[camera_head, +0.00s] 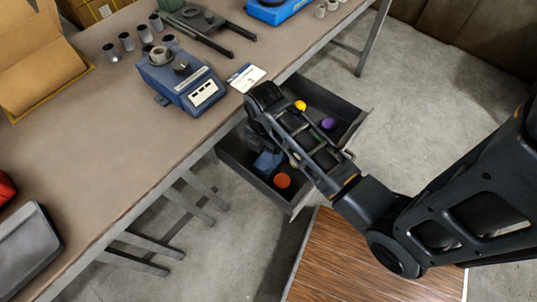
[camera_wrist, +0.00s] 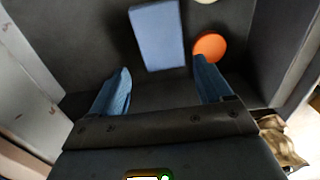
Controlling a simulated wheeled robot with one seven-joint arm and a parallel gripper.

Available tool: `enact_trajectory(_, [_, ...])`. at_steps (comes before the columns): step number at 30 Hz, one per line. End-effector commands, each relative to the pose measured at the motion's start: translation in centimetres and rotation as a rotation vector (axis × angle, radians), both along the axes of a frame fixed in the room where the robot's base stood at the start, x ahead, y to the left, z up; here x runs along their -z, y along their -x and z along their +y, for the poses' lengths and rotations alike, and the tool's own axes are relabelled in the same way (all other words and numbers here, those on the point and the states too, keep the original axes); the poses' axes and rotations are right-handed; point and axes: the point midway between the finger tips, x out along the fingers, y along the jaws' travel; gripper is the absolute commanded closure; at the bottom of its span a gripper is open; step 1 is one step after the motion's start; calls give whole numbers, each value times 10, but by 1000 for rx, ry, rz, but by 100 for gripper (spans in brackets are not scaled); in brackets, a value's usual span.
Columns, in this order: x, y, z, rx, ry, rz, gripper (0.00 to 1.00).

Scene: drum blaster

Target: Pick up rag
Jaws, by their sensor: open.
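A flat, light blue rectangular piece (camera_wrist: 158,36), which looks like the folded rag, lies in the open drawer; I cannot be sure that it is cloth. In the head view a blue piece (camera_head: 267,163) shows in the drawer's near part, partly hidden by my arm. My gripper (camera_wrist: 162,66) points down into the drawer. Its two blue fingers are apart with nothing between them. The blue piece lies just beyond the fingertips, between their lines. My fingers are largely hidden in the head view.
The drawer (camera_head: 296,207) also holds an orange round thing (camera_head: 282,180), close to my right finger in the wrist view (camera_wrist: 210,46), plus yellow (camera_head: 300,105) and purple (camera_head: 328,123) ones. Drawer walls surround my gripper. The workbench (camera_head: 120,150) adjoins the drawer, with a blue device (camera_head: 182,80) near its edge.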

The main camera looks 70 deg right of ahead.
Motion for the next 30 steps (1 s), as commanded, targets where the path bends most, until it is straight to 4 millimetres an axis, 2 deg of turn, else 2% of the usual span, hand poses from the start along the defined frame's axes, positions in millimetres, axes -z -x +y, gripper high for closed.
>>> enact_trajectory(16, [64,3,-4,0,2,0,21])
enact_trajectory(25, [69,3,-4,0,3,-1,21])
enact_trajectory(30, [69,3,-4,0,2,-1,37])
